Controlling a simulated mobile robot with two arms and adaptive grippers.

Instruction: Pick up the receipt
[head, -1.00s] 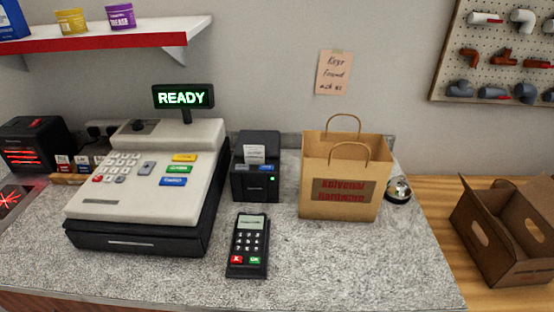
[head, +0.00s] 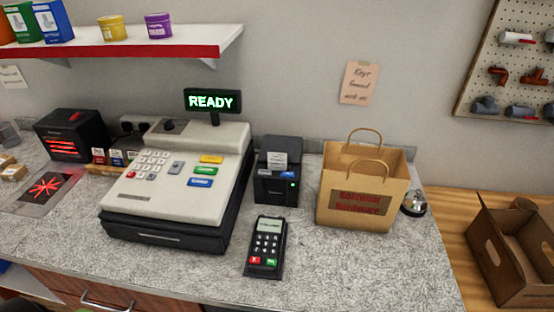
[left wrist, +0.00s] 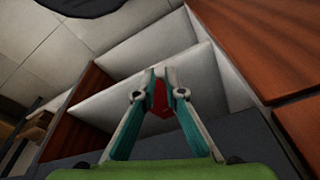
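The receipt (head: 278,159) is a small white printed slip. It sticks up from the top of the black receipt printer (head: 277,188), which stands between the cash register and the paper bag. Neither gripper shows in the head view, so the receipt is clear of both. In the left wrist view my left gripper (left wrist: 161,72) has its teal fingers converging, with the tips together. A red patch shows between the fingers; I cannot tell what it is. The left gripper is away from the receipt, facing pale panels and brown wood surfaces. My right gripper is not in view.
The cash register (head: 180,185) stands left of the printer and the card terminal (head: 266,246) lies in front. A paper bag (head: 338,165) and a bell (head: 414,203) are to the right. A shelf (head: 130,45) overhangs the back left. The counter's front right is clear.

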